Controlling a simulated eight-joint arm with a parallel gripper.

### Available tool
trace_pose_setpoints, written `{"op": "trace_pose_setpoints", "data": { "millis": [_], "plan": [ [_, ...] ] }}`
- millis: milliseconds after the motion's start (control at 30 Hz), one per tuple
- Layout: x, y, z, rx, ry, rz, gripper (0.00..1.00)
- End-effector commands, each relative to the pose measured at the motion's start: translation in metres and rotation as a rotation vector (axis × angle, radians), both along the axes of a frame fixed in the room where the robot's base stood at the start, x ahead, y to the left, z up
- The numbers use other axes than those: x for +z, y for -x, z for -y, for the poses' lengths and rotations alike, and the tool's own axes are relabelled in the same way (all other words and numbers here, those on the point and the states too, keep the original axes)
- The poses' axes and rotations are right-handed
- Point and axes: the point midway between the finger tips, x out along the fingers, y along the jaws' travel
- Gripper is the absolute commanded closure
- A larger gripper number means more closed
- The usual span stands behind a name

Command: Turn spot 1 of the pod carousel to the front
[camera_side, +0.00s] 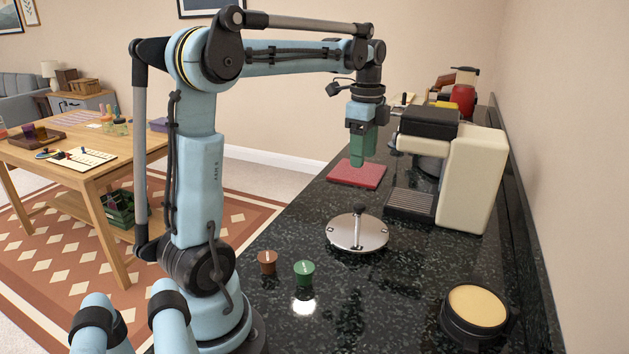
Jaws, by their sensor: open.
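My gripper (358,162) has green fingers pointing down. It is open and hangs beyond the carousel in the picture, over or near the red mat, apart from the carousel. A brown pod (267,262) and a green pod (304,273) stand on the counter nearer the camera.
The cream and black coffee machine (472,180) stands right of my gripper, near the wall. A red mat (352,175) lies on the counter (375,300). A round black container with a tan top (477,305) is at the front right. A red object (462,99) stands farther back.

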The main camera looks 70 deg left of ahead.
Motion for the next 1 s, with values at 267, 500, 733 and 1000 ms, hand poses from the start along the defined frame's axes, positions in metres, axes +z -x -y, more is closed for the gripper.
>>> {"op": "trace_pose_setpoints", "data": {
  "millis": [267, 500, 733, 1000],
  "plan": [
    [-0.01, 0.0, 0.0, 0.081, 0.0, 0.0, 0.43],
    [-0.045, 0.0, 0.0, 0.078, 0.0, 0.0, 0.43],
    [-0.083, 0.0, 0.0, 0.077, 0.0, 0.0, 0.43],
    [-0.113, 0.0, 0.0, 0.077, 0.0, 0.0, 0.43]
  ]
}}
